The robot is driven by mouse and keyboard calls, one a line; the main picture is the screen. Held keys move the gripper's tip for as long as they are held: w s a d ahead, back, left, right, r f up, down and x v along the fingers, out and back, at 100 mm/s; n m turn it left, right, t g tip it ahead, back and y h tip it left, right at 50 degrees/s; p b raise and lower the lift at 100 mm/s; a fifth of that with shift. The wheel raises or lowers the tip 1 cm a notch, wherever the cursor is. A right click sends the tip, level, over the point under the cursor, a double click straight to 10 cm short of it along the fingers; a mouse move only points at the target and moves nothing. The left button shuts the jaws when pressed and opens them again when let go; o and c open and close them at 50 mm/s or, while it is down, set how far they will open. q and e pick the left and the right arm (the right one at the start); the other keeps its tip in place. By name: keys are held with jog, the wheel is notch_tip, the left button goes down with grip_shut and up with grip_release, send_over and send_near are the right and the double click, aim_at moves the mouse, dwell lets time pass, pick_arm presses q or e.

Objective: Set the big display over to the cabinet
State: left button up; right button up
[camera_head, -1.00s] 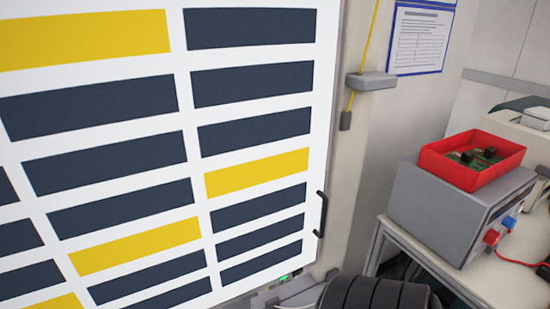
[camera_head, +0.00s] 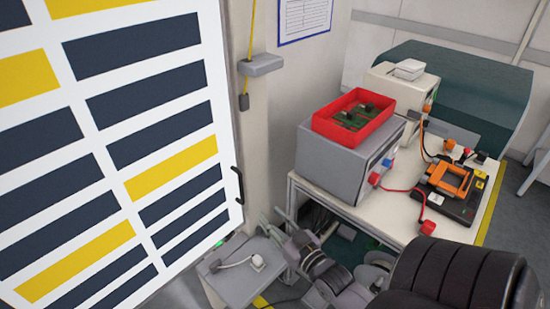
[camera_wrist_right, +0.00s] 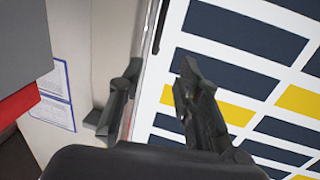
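The big display (camera_head: 133,155) is a large upright white panel with dark blue and yellow bars, filling the left of the head view. A black handle (camera_head: 238,186) shows at its right edge. It also shows in the right wrist view (camera_wrist_right: 234,88). There my right gripper (camera_wrist_right: 160,68) has its two dark fingers apart, with the panel's edge running behind the gap and nothing visibly clamped. I cannot tell how far the fingers are from the panel. My left gripper is out of view. I cannot pick out the cabinet for certain.
Right of the display, a workbench (camera_head: 375,218) holds a grey instrument box (camera_head: 335,160) with a red tray (camera_head: 330,128), and an orange-and-black device (camera_head: 447,190). A low grey box (camera_head: 240,283) stands by the display's lower right. A wall bracket (camera_head: 262,65) has a yellow cord.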

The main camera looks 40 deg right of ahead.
aim_at(241, 182)
jog(key=w+p, duration=0.1)
jog(key=w, duration=0.4)
jog(key=w+d+p, duration=0.1)
jog(key=w, duration=0.5)
jog(key=w+d+p, duration=0.1)
jog(key=w, duration=0.5)
jog(key=shift+w+d+r, duration=0.1)
jog(key=shift+w+r, duration=0.05)
jog(key=shift+r, duration=0.25)
jog(key=shift+c, duration=0.5)
grip_shut()
